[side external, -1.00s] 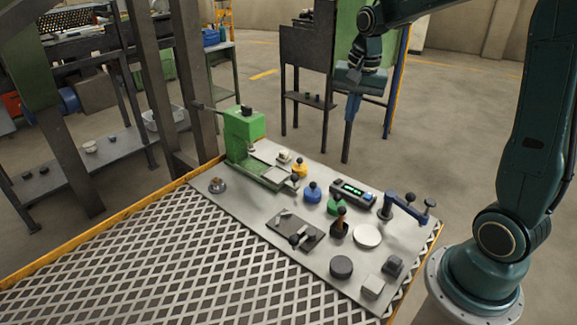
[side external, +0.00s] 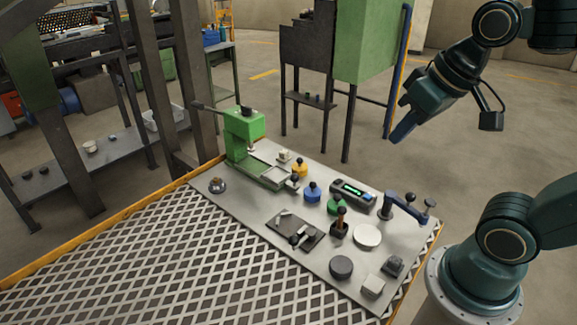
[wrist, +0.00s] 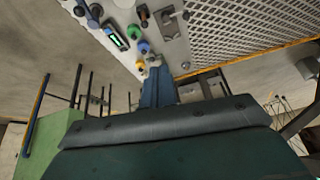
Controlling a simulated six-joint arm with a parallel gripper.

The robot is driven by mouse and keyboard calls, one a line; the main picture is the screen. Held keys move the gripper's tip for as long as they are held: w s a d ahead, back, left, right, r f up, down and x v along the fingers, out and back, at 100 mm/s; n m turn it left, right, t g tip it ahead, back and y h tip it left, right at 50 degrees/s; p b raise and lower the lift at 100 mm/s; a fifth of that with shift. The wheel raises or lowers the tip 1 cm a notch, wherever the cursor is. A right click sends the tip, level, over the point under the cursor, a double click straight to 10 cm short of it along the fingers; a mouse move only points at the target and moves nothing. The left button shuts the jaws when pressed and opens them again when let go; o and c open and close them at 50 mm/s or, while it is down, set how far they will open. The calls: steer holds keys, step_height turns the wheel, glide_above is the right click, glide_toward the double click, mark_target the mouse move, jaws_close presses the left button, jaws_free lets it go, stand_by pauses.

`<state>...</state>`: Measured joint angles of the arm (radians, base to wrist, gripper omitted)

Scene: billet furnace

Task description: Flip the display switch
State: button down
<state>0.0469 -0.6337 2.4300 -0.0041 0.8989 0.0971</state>
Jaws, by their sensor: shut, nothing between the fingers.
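The display (side external: 353,194) is a small dark box with a lit green readout, lying on the grey plate near its far right edge. It also shows in the wrist view (wrist: 115,37), at the upper left. Its switch is too small to make out. My gripper (side external: 397,136) is shut and empty, in the air above and beyond the display, well apart from it, with its blue fingers pointing down and to the left. The fingers also show in the wrist view (wrist: 157,85), below the plate's edge in the picture.
Next to the display stand a blue clamp-like lever (side external: 403,208) and several knobs: green (side external: 333,207), blue (side external: 312,194) and yellow (side external: 299,169). A green press (side external: 243,134) stands at the plate's far left. A white disc (side external: 367,236) lies nearer. The air above the plate is clear.

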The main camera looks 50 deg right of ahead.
steer(key=shift+s+a+f+n, duration=0.15)
steer(key=shift+s+a+n, duration=0.2)
steer(key=shift+s, duration=0.3)
steer(key=shift+s+a+f+n, duration=0.1)
steer(key=shift+s+f+n, duration=0.05)
steer(key=shift+s+n, duration=0.4)
steer(key=c, duration=1.4)
jaws_free()
steer(key=shift+o, duration=0.2)
steer(key=w+d+r+m+g, duration=0.1)
steer(key=w+d+m, duration=0.1)
steer(key=w+m, duration=0.3)
steer(key=w, duration=0.4)
steer(key=shift+w+d+r+g+y, duration=0.25)
steer(key=shift+r+g+y, duration=0.05)
steer(key=shift+y, duration=0.1)
steer(key=m+g+y, duration=0.2)
steer(key=m+g, duration=0.1)
steer(key=m, duration=0.6)
glide_above(339, 180)
steer(key=a, duration=0.3)
steer(key=s+d+f+x, duration=0.1)
steer(key=d+x, duration=0.1)
steer(key=x, duration=0.8)
steer(key=d+f+m+y, duration=0.2)
steer(key=d+f+m, duration=0.2)
steer(key=d+f, duration=0.5)
steer(key=shift+w+d+f+g, duration=0.15)
steer(key=shift+w+f+g, duration=0.1)
steer(key=shift+w+g, duration=0.05)
